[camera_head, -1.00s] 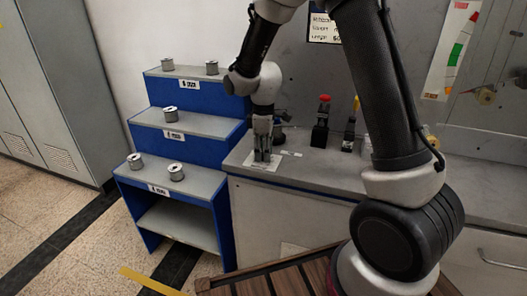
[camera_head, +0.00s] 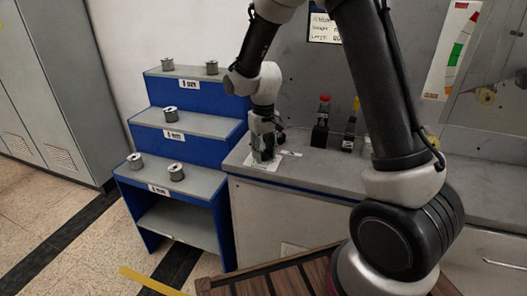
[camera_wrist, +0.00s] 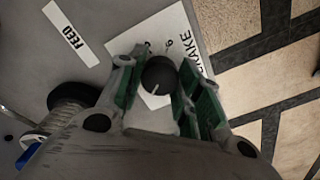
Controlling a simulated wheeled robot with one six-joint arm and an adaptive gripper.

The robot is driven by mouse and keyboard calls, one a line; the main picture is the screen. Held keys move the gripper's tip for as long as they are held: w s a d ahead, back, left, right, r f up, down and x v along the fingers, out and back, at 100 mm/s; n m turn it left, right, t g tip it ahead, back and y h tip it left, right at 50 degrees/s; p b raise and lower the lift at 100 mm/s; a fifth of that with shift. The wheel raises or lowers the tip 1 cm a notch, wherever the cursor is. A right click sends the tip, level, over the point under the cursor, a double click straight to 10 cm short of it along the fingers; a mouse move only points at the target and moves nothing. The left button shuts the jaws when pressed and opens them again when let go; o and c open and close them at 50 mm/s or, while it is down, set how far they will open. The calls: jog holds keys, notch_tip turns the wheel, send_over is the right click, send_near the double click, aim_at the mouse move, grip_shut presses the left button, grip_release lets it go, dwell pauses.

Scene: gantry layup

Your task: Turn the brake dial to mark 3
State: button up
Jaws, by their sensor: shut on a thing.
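The brake dial (camera_wrist: 159,73) is a round dark knob on a white card (camera_wrist: 165,28) in the wrist view. The card bears the word BRAKE and a visible 6. A pale pointer line on the knob points toward the bottom of the picture, slightly left. My gripper (camera_wrist: 156,80) is shut on the knob, with one green-padded finger on each side. The fingers and palm hide most of the other marks, so I cannot tell which mark the line meets. In the head view my gripper (camera_head: 263,153) points down over the card at the counter's left end.
A red-topped device (camera_head: 321,122) stands on the counter (camera_head: 315,172) to the right. A blue stepped rack (camera_head: 185,150) with several spools stands left.

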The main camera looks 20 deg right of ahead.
aim_at(263, 152)
jog(key=m, duration=0.7)
dwell(0.5)
jog(key=o, duration=1)
notch_tip(263, 152, up, 12)
